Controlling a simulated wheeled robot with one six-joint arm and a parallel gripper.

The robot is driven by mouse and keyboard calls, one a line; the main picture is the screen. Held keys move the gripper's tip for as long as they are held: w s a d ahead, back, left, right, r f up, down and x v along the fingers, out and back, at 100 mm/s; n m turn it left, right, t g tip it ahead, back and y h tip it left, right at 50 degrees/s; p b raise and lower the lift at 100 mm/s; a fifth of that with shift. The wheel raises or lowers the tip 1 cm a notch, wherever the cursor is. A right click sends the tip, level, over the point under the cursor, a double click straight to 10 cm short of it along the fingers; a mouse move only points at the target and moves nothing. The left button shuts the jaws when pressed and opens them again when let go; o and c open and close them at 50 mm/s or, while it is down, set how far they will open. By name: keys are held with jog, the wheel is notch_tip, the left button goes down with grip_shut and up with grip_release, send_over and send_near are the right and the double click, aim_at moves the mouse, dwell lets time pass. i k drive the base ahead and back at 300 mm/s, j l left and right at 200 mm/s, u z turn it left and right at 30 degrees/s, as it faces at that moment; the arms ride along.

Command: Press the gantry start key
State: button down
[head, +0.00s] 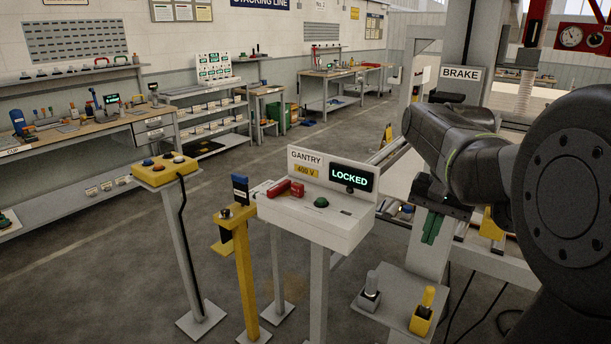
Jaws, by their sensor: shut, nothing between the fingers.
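The gantry console (312,229) is a white box on a grey post, labelled GANTRY and 400 V. Its dark display (350,178) reads LOCKED in green letters. A round green key (321,202) sits on its sloping top, below the display. A red handle-like part (289,188) lies on the top's left side. My gripper (432,228) is to the right of the console, pointing down, apart from the green key. Its fingers look green and closed, with nothing seen between them.
A yellow button box (165,168) on a post and a yellow stand (239,245) are left of the console. A low grey shelf (391,291) with a grey-topped and a yellow-topped part is below my gripper. A BRAKE sign (460,73) is behind my arm. Open floor lies beyond.

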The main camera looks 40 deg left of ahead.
aim_at(320, 200)
jog(key=i+j, duration=0.1)
jog(key=j, duration=0.45)
jog(key=i+j, duration=0.15)
jog(key=j, duration=0.4)
jog(key=i+j+z, duration=0.1)
jog(key=j, duration=0.45)
jog(key=i+j, duration=0.1)
jog(key=j, duration=0.45)
